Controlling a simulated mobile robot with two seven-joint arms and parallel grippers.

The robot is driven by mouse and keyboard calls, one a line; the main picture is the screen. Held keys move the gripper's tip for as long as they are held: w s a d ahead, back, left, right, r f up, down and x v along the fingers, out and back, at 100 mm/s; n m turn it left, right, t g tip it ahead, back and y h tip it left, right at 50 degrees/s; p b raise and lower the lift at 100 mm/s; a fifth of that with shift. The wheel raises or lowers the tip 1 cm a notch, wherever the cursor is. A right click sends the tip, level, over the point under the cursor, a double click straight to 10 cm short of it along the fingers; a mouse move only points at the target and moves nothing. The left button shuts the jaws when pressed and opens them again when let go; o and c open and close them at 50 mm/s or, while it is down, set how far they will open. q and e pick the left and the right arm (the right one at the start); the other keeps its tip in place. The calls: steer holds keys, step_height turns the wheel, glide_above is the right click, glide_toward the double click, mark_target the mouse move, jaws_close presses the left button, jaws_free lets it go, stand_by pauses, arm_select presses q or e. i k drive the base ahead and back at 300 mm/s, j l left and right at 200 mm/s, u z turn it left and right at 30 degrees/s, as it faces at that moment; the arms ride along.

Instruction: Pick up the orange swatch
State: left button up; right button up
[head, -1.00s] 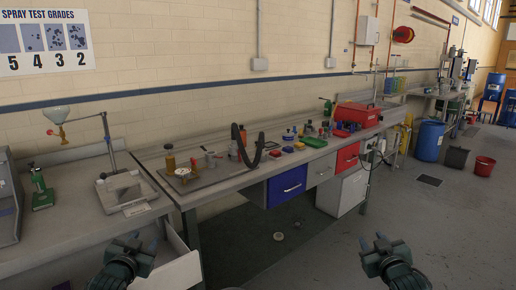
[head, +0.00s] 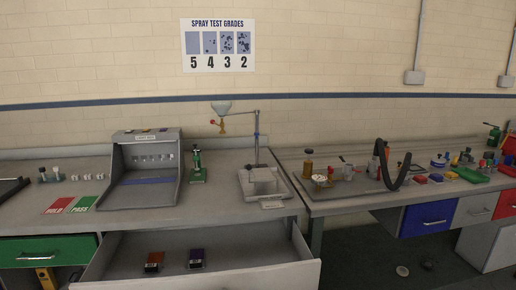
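The orange swatch (head: 154,258) appears to be the small block with an orange-brown top and dark front lying in the open grey drawer (head: 265,277) under the bench. A similar block with a purple top (head: 197,254) lies just to its right, with a small gap between them. Neither of my grippers shows in the head view now, so their opening and any contact are hidden.
On the bench above are a grey light box (head: 147,170), a red HOLD card (head: 59,205), a green PASS card (head: 85,204), a green bottle-like tool (head: 197,168) and a spray stand (head: 257,150). A green drawer front (head: 48,250) is left of the open drawer.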

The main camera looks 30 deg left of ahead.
mark_target(154, 260)
steer(key=u, duration=1.35)
